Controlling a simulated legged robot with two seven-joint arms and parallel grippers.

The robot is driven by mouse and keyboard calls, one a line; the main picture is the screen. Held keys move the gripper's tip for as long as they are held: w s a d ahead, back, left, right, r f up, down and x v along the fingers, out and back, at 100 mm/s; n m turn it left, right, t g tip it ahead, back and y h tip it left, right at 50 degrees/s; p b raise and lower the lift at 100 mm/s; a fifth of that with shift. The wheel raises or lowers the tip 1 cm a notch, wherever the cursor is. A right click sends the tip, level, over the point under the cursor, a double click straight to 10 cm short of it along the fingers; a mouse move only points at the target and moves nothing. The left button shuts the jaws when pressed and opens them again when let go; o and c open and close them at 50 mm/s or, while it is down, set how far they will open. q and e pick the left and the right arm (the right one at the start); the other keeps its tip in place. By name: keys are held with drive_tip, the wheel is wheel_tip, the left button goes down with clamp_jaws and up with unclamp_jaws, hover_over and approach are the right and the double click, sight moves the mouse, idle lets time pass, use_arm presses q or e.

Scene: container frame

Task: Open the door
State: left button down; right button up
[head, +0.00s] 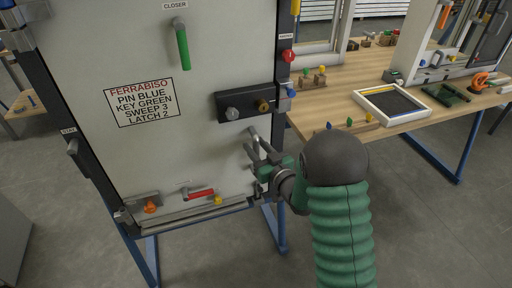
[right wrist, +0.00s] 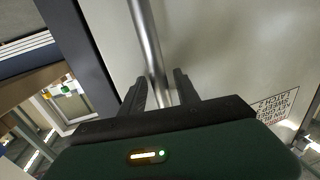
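The door (head: 215,75) is a pale grey panel upright in a dark frame and looks closed. A metal handle bar (head: 253,136) is on its lower right; it also shows in the right wrist view (right wrist: 146,35). My right gripper (head: 262,158) is at this bar. In the right wrist view its fingers (right wrist: 160,88) are apart, with the bar between them and a gap showing on both sides. A dark latch plate (head: 243,103) with a grey knob and a brass knob is above the handle. My left gripper is not in view.
The door carries a printed sign (head: 140,101), a green closer handle (head: 183,47), a red-handled part (head: 200,194) and an orange knob (head: 150,206) at the bottom. A red knob (head: 288,56) is on the right frame post. A wooden bench (head: 425,130) with a tray (head: 393,103) stands at right.

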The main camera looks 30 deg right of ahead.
clamp_jaws()
idle(1.2)
